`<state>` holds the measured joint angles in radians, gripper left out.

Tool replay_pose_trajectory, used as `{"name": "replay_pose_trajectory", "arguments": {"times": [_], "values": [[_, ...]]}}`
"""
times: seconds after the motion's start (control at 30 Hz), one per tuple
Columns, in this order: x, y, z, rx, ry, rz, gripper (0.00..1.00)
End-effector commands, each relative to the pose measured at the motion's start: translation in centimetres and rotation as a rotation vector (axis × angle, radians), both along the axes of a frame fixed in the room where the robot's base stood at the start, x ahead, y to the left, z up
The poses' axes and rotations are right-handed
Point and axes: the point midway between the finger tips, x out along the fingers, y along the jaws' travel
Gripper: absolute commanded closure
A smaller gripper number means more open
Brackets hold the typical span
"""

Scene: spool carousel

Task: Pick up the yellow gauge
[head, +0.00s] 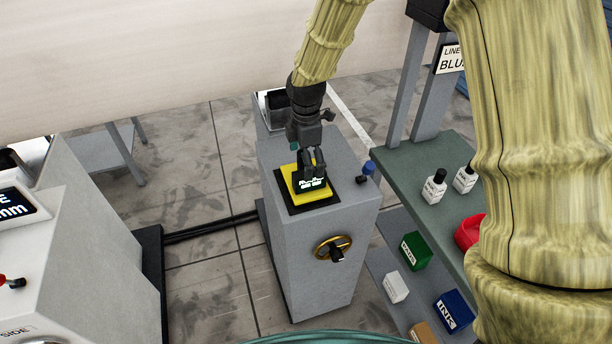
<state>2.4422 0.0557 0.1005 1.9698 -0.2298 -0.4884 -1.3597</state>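The yellow gauge (291,187) sits on a black square pad (309,206) on top of a grey pedestal (300,245). A small dark part with a pale lit face shows on the gauge's front half. My gripper (311,172) points down right over the gauge, with its dark fingers at the gauge's upper part. The fingers hide the middle of the gauge. I cannot tell whether they touch it or how far apart they are.
A brass handwheel (333,247) is on the pedestal's front, and a blue-topped knob (368,169) stands on its right edge. A green shelf (418,172) with white bottles is to the right. A grey machine (75,255) with a display stands left.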

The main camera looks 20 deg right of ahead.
Motion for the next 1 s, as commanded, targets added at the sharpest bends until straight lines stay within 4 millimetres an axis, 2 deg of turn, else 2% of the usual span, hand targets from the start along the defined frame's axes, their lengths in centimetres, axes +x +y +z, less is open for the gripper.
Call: {"name": "replay_pose_trajectory", "arguments": {"times": [0.23,0.57,1.0], "values": [[0.0,0.0,-1.9,-0.001,0.001,0.001,0.00],[0.0,0.0,-2.3,0.000,0.000,0.000,0.02],[0.0,0.0,-2.3,0.000,0.000,0.000,0.82]]}}
